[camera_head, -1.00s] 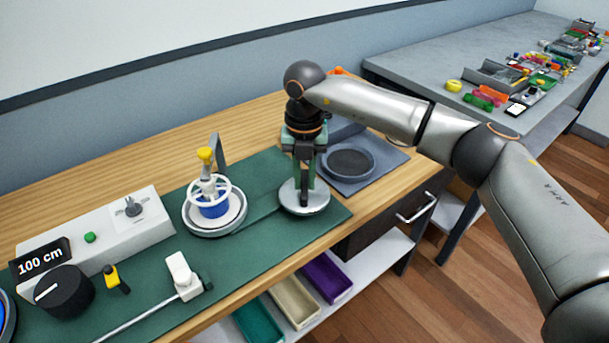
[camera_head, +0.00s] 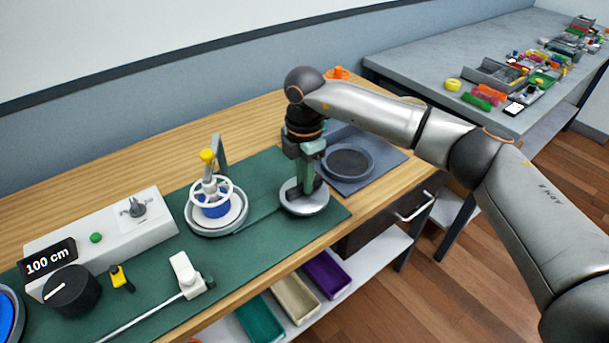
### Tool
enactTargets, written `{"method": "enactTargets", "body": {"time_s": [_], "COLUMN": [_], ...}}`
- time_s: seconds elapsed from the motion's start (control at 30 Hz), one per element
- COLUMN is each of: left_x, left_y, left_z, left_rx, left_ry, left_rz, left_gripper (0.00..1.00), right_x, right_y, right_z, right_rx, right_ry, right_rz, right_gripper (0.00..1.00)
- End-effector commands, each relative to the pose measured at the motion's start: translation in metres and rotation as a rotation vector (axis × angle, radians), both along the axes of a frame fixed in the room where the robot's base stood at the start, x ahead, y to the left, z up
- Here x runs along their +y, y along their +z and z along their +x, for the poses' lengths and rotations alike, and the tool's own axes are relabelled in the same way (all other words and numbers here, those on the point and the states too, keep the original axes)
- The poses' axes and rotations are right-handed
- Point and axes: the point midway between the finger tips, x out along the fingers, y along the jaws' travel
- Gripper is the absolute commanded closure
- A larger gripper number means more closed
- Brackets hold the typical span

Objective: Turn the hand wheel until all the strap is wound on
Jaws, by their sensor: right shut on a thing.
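A round grey disc (camera_head: 318,207), which seems to be the hand wheel, lies on the green mat. My right gripper (camera_head: 307,190) points straight down at its middle and is shut. Its fingers hide the part they grip. Left of it stands a reel with a blue core (camera_head: 214,210) in a round grey dish (camera_head: 216,233). A white spoked ring (camera_head: 195,193) and a yellow knob (camera_head: 207,156) sit above the core. A thin dark band, possibly the strap, runs along the mat between reel and disc. My left gripper is out of view.
A white box (camera_head: 110,225) with a "100 cm" display (camera_head: 50,260) and a black dial (camera_head: 72,291) stands left. A white clamp block (camera_head: 186,274) on a rod lies in front.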

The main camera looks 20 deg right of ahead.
Motion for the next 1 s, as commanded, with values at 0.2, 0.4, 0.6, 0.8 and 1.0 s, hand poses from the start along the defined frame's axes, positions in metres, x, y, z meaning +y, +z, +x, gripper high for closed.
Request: {"method": "enactTargets", "body": {"time_s": [0.2, 0.4, 0.6, 0.8, 1.0], "left_x": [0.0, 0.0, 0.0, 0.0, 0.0], "left_y": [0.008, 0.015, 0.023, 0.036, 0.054], "left_z": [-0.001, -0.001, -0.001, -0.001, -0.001], "left_rx": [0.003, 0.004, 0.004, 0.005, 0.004], "left_ry": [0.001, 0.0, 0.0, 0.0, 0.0], "left_rz": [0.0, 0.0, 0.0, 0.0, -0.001], "left_gripper": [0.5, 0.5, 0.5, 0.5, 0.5], "right_x": [0.0, 0.0, 0.0, 0.0, 0.001], "right_y": [0.002, 0.002, 0.003, 0.004, 0.004], "right_z": [0.0, 0.0, 0.0, 0.0, -0.001], "right_rx": [-0.001, 0.0, -0.001, 0.0, 0.004], "right_ry": [-0.206, -0.395, -0.585, -0.775, -0.935], "right_rz": [0.0, 0.001, 0.001, 0.002, 0.002], "right_gripper": [1.0, 1.0, 1.0, 1.0, 1.0]}}
